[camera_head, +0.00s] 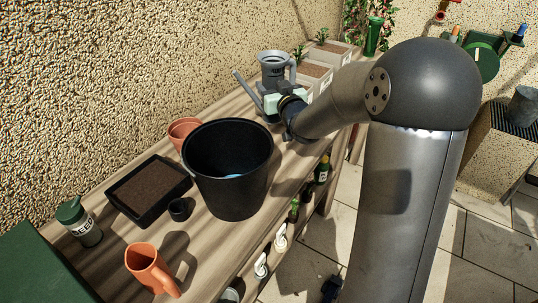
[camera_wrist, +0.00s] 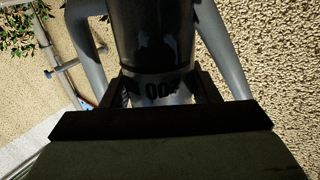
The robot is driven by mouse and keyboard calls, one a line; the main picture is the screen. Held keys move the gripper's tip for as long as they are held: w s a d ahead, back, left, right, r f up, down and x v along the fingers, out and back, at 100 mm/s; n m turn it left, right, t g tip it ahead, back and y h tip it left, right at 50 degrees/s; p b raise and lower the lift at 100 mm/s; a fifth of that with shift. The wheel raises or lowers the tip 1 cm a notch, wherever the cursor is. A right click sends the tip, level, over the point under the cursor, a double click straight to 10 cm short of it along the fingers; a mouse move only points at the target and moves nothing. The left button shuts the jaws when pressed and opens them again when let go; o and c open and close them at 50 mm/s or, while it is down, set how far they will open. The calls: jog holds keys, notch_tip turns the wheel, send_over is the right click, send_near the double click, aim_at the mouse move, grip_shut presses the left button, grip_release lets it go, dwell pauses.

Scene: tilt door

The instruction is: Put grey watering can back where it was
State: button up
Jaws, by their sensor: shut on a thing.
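The grey watering can (camera_head: 273,66) is upright near the far end of the wooden bench, with its spout to the left and its handle to the right. My gripper (camera_head: 272,99) is shut on its lower body. In the wrist view the can (camera_wrist: 155,40) fills the top middle, between my two dark fingers (camera_wrist: 160,90), with dark numerals showing on it. The can's base is partly hidden by my gripper, so I cannot tell whether it touches the bench.
A large black bucket (camera_head: 228,190) stands on the bench (camera_head: 215,240) nearer the camera, with an orange pot (camera_head: 184,132) behind it. A soil tray (camera_head: 150,190), a seed bottle (camera_head: 78,222) and a terracotta jug (camera_head: 150,268) stand nearby. Planters (camera_head: 313,72) stand beyond the can.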

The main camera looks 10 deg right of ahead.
notch_tip(320, 180, down, 10)
jog(key=shift+r+p, duration=0.25)
jog(key=shift+p, duration=0.15)
jog(key=shift+f, duration=0.2)
jog(key=o, duration=1.3)
jog(key=shift+r, duration=0.1)
